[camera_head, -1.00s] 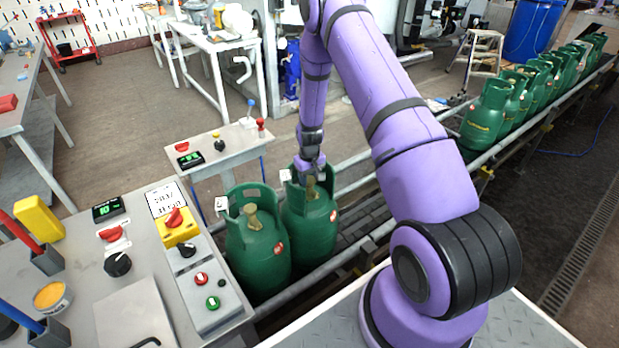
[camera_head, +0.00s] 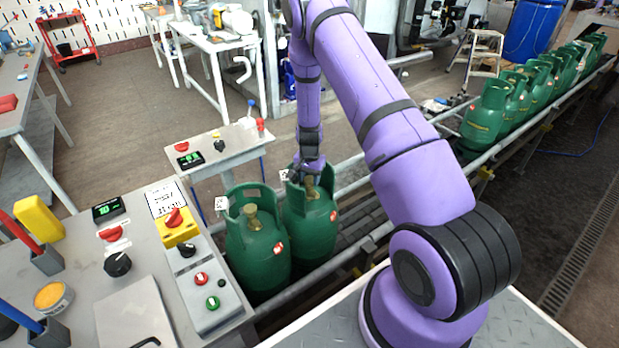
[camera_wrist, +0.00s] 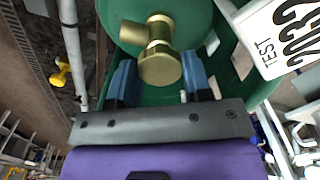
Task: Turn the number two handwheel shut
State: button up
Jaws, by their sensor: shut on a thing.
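Two green gas cylinders stand side by side at the near end of the conveyor, the left one (camera_head: 257,262) with its brass valve (camera_head: 252,217) uncovered. My gripper (camera_head: 309,181) reaches down into the collar of the right cylinder (camera_head: 315,230). In the wrist view its two blue-padded fingers (camera_wrist: 160,80) are on either side of a round brass handwheel (camera_wrist: 160,68), shut on it. The brass valve body (camera_wrist: 155,28) shows beyond. In the head view the fingers and collar hide most of this valve. No number on the wheel is readable.
A white plate reading TEST 2032 (camera_wrist: 285,35) is close beside the fingers. The cylinder collars and conveyor rail (camera_head: 345,262) are close by. A control bench (camera_head: 140,225) with knobs and buttons stands left. More green cylinders (camera_head: 490,115) line the conveyor at right.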

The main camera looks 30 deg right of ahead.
aim_at(309, 179)
jog(key=shift+m, duration=1.2)
jog(key=o, duration=0.9)
notch_tip(309, 179, up, 11)
jog(key=shift+f, duration=0.1)
